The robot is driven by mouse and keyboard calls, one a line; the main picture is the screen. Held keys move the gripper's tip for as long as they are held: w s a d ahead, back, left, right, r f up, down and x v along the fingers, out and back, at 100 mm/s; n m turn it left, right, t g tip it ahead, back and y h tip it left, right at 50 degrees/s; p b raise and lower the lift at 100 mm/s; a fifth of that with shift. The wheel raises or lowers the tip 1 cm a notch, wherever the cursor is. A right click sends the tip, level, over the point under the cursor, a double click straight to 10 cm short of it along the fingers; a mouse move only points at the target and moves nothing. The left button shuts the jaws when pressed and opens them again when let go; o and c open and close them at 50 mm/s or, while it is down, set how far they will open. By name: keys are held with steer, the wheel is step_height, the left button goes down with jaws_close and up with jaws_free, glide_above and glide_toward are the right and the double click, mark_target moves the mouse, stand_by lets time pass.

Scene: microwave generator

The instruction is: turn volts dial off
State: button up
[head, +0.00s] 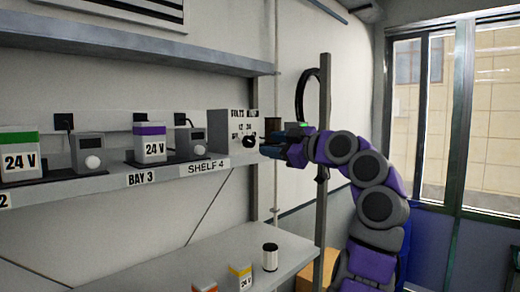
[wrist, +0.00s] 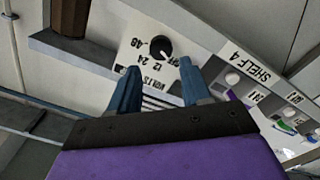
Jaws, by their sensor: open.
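The volts dial is a round black knob (wrist: 160,48) on a pale panel printed with VOLTS, 12, 24 and 48. In the head view the dial (head: 249,140) sits on the front of a grey box (head: 226,133) at the right end of the shelf. My gripper (head: 270,149) is just right of the dial there. In the wrist view my gripper (wrist: 158,66) has its two blue fingers apart, with the dial just beyond the gap between the tips. Nothing is between the fingers. I cannot tell clearly which mark the knob points to.
The shelf edge (head: 205,167) reads SHELF 4 and BAY 3. Left of the box stand several 24 V batteries and meters, one with a purple top (head: 150,144). A grey post (head: 323,150) stands behind my arm. A lower bench (head: 210,262) holds a white cylinder (head: 270,257).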

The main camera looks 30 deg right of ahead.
steer(key=b+v, duration=0.1)
steer(key=v, duration=0.9)
steer(key=shift+b, duration=0.3)
steer(key=shift+d, duration=0.1)
